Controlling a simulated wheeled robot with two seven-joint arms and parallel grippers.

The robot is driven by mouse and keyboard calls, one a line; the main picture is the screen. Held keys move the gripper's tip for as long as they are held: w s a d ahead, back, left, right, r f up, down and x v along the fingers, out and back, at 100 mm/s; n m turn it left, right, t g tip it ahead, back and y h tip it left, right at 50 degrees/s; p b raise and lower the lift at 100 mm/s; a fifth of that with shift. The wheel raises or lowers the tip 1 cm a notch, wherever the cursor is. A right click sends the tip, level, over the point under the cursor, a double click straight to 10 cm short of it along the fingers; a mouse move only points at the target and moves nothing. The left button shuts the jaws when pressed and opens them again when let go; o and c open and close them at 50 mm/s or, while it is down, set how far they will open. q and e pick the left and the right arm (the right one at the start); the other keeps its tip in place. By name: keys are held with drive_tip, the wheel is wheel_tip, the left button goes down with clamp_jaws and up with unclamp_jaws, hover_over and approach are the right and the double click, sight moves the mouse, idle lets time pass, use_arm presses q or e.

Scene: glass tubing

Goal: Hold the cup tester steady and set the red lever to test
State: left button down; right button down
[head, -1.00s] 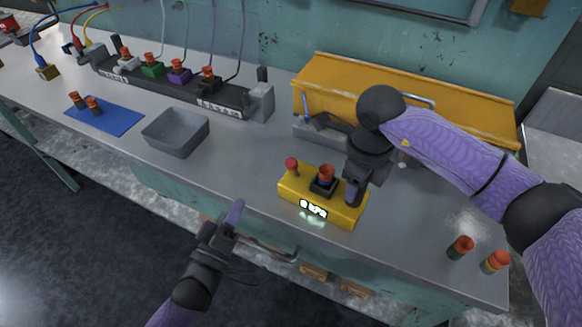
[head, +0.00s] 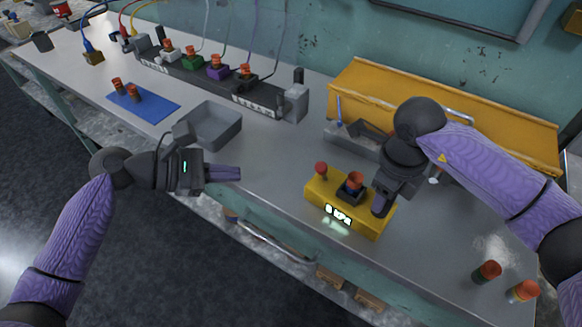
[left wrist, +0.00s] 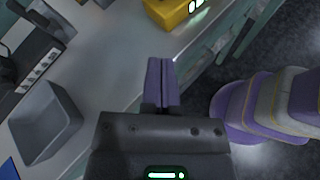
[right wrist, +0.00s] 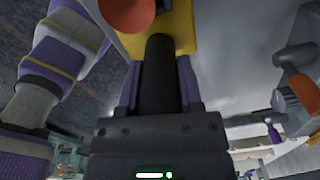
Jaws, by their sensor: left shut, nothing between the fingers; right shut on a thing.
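The yellow cup tester (head: 318,192) stands on the bench with a lit display on its front. Its red-knobbed lever (head: 321,169) rises at the left end. An orange-topped cup (head: 355,181) sits in its dark middle socket. My right gripper (head: 381,208) is at the tester's right end, shut on a dark post (right wrist: 160,75); the tester's yellow body (right wrist: 183,30) shows behind it in the right wrist view. My left gripper (head: 240,173) is shut and empty, left of the tester and apart from it. The tester also shows in the left wrist view (left wrist: 170,12).
A grey bin (head: 212,127) lies behind my left gripper. A blue mat (head: 150,107) with two cups is farther left. A dark rack (head: 215,82) with several cups runs along the back. Two cups (head: 487,271) stand at right. Bench between left gripper and tester is clear.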

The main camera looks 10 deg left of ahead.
sight(323, 174)
use_arm(q)
drive_tip(key=x, duration=1)
drive_tip(key=shift+r, duration=0.1)
drive_tip(key=shift+w+d+r, duration=0.15)
drive_tip(key=shift+d+r, duration=0.05)
drive_tip(key=shift+d, duration=0.4)
drive_tip(key=shift+w+d+r, duration=0.1)
drive_tip(key=shift+d+r, duration=0.15)
drive_tip(key=shift+d, duration=0.4)
drive_tip(key=shift+w+d+r, duration=0.15)
drive_tip(key=shift+d+r, duration=0.05)
drive_tip(key=shift+d, duration=0.4)
